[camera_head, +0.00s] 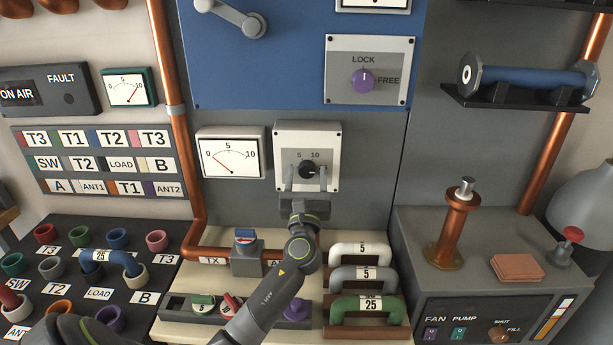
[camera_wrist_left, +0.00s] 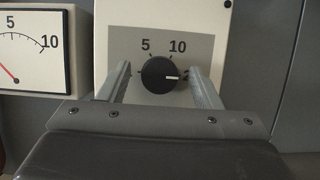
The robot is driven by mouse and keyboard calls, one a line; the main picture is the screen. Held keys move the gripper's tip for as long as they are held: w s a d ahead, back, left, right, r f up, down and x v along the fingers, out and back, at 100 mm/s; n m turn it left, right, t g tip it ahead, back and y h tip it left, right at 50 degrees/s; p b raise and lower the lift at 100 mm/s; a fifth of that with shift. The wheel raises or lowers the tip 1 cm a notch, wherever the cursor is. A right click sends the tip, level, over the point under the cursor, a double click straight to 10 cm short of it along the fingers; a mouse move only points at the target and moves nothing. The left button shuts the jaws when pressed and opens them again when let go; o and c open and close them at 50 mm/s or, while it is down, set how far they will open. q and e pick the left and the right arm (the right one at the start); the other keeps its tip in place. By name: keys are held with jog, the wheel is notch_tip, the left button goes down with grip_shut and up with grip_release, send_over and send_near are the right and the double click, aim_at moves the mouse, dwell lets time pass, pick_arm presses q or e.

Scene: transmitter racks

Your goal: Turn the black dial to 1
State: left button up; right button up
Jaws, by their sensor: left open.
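The black dial (camera_head: 308,170) is a round knob on a cream panel (camera_head: 331,132) in the middle of the head view. In the left wrist view the dial (camera_wrist_left: 161,75) shows a white pointer line aimed to the right, past the 10 mark. The labels 5 and 10 are readable above it; a label for 1 is not visible. My left gripper (camera_head: 306,174) is open in front of the panel, with one finger on each side of the dial. In the wrist view the fingers (camera_wrist_left: 158,70) appear apart from the knob. My right gripper is not in view.
A white meter (camera_head: 230,154) hangs left of the dial panel, its needle near the low end. A purple LOCK/FREE knob (camera_head: 363,79) is above right. A copper pipe (camera_head: 168,75) runs at left.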

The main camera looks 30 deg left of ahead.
pick_arm(q)
jog(key=c, duration=1)
